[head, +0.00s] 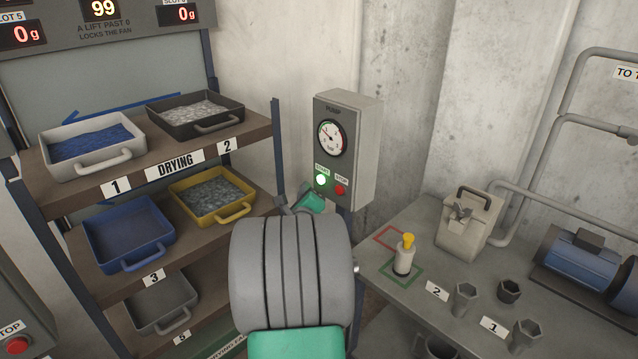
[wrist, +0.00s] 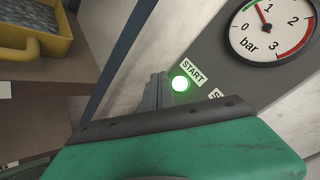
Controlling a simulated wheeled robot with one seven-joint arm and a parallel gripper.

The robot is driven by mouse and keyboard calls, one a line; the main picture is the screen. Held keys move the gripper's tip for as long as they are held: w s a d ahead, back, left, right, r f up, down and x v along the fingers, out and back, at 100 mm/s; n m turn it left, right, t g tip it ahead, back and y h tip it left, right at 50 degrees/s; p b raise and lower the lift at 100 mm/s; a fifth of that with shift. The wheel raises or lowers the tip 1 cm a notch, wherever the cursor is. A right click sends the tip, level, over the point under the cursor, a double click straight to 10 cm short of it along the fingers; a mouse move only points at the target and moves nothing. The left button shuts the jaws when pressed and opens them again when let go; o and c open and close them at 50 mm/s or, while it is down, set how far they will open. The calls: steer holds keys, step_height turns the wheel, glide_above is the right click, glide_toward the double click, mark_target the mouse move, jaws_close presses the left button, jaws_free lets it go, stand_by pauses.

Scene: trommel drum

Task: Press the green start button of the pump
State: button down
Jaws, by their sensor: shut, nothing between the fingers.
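The pump's grey control box (head: 359,150) is mounted by the wall in the head view. Its green start button (head: 320,180) glows brightly under a START label; it also glows in the wrist view (wrist: 180,83). A red stop button (head: 340,190) is just right of it. My gripper (head: 306,193) is shut and empty, just below and left of the green button. In the wrist view its grey fingertips (wrist: 158,92) are right beside the button's left edge. I cannot tell whether they touch it. The stop button is hidden there behind the green gripper body.
A drying shelf (head: 190,158) with several trays stands at left. At right, a grey bench (head: 390,285) holds a yellow-topped white bottle (head: 404,258), several cups and a grey container (head: 470,222).

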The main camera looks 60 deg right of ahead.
steer(key=a, duration=0.1)
steer(key=a+b, duration=0.1)
steer(key=a, duration=0.1)
steer(key=shift+w, duration=0.3)
stand_by(0.5)
